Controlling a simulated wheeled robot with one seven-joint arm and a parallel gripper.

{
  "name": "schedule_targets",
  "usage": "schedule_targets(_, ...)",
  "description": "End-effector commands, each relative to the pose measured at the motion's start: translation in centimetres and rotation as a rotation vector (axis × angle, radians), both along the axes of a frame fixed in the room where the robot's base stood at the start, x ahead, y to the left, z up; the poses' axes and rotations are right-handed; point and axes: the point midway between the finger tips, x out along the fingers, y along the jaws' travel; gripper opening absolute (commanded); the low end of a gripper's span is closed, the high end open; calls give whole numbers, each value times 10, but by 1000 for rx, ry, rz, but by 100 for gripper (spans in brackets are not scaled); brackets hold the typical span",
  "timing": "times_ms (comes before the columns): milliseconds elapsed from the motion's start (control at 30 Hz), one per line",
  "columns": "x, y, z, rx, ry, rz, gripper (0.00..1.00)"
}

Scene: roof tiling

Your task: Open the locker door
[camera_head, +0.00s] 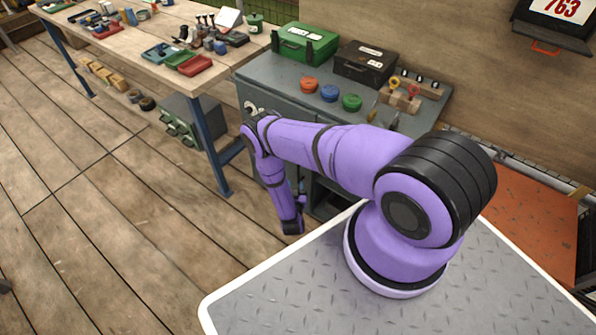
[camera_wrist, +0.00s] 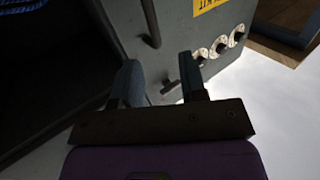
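The grey locker (camera_head: 285,88) stands under the toolboxes in the head view, largely hidden by my purple arm. In the wrist view a grey panel (camera_wrist: 190,45) has a dark bar handle (camera_wrist: 150,22), a yellow label (camera_wrist: 208,5) and round pale dials (camera_wrist: 220,45). I cannot tell whether this panel is the door or a side wall. A dark space lies to its left. My gripper (camera_wrist: 163,82) is open, fingers apart, close to the panel's lower part. A small dark piece (camera_wrist: 170,87) shows between the fingers; contact is unclear.
On the locker top are a green toolbox (camera_head: 305,44), a black toolbox (camera_head: 365,64), and red, blue and green round lids (camera_head: 330,92). A wooden workbench (camera_head: 145,60) stands to the left. A grey drawer unit (camera_head: 190,120) sits below it. The plank floor (camera_head: 110,230) in front is clear.

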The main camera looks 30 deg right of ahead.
Motion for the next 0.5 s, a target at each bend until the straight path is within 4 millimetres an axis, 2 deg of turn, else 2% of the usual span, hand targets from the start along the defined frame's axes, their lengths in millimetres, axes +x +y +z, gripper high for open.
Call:
schedule_targets(100,-13,-1,-7,-18,-6,2,39)
schedule_targets(200,-12,-4,-8,-24,-10,1,39)
schedule_targets(367,3,-15,-8,-24,-12,0,39)
schedule_targets(500,23,-30,-7,-23,-12,0,39)
